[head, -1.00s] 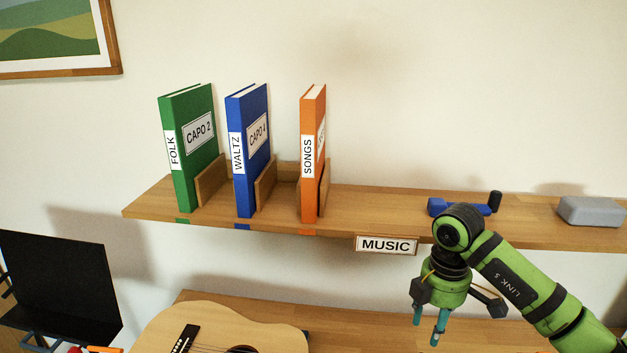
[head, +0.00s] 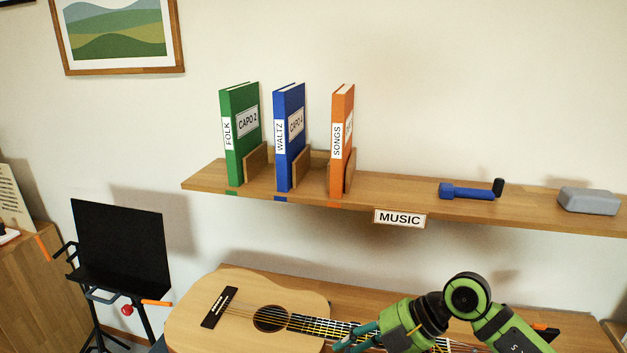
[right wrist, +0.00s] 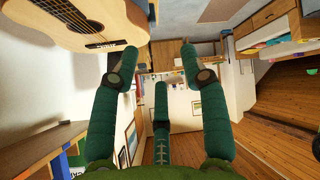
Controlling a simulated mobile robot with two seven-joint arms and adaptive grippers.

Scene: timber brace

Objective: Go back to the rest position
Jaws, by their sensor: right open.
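My right gripper (head: 352,340) is low at the bottom right of the head view, in front of the guitar and below the shelf. In the right wrist view its teal fingers (right wrist: 160,75) are spread apart with nothing between them. Part of my right arm shows beside it. On the shelf (head: 400,190) stand a green FOLK book (head: 240,135), a blue WALTZ book (head: 289,135) and an orange SONGS book (head: 341,135), all upright between wooden dividers. My left gripper is not in the frames.
An acoustic guitar (head: 215,290) lies below the shelf, partly behind my right gripper; it also shows in the right wrist view (right wrist: 90,22). A black music stand (head: 120,250) is at left. A blue object (head: 468,193) and a grey case (head: 588,200) sit on the shelf.

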